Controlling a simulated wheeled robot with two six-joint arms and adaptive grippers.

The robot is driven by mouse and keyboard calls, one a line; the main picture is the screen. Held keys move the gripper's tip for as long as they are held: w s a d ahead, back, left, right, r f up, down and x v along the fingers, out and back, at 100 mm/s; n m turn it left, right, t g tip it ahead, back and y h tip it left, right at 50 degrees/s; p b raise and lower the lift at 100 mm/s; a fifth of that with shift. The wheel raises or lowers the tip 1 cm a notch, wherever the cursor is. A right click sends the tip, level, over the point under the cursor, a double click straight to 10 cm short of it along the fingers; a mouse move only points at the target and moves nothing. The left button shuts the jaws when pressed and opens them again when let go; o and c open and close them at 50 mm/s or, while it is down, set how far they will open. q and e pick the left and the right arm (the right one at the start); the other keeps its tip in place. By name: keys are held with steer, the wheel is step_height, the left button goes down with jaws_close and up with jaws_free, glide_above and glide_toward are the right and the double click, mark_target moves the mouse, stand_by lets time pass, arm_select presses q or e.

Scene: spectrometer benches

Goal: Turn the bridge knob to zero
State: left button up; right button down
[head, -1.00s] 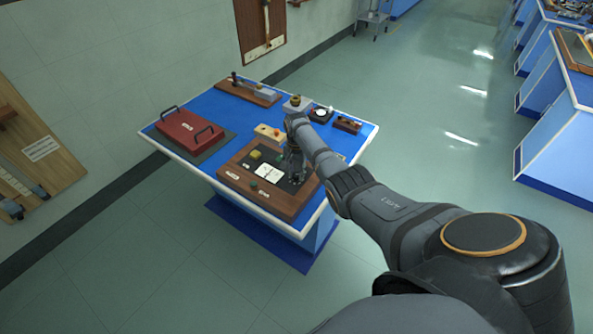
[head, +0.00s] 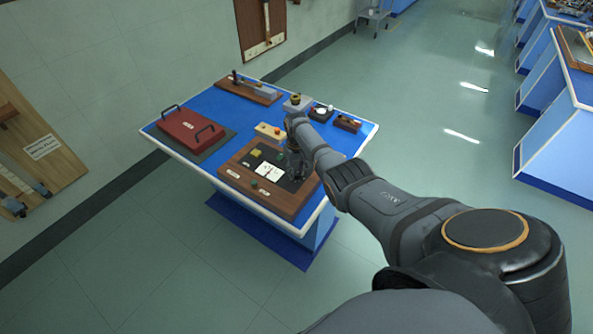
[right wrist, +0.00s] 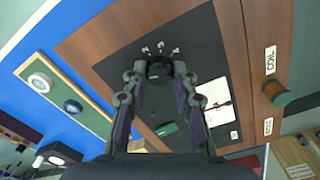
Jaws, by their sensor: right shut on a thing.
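The wooden bridge board (head: 236,172) with a black panel lies at the front of the blue table in the head view. It also fills the middle of the right wrist view (right wrist: 240,60). My right gripper (head: 297,172) reaches down over the panel's right part and hides the knob there. In the right wrist view, my right gripper (right wrist: 160,74) has its fingertips closed around a dark round knob (right wrist: 159,68). Several small pale marks stand on the panel beside the knob. A white meter face (head: 270,171) is on the panel. My left gripper is not in view.
Floor right of the table is clear.

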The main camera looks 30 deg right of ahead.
mark_target(296, 173)
steer(key=shift+n, duration=1.6)
steer(key=c, duration=1.1)
jaws_free()
steer(key=shift+o, duration=0.2)
step_height(296, 173, up, 12)
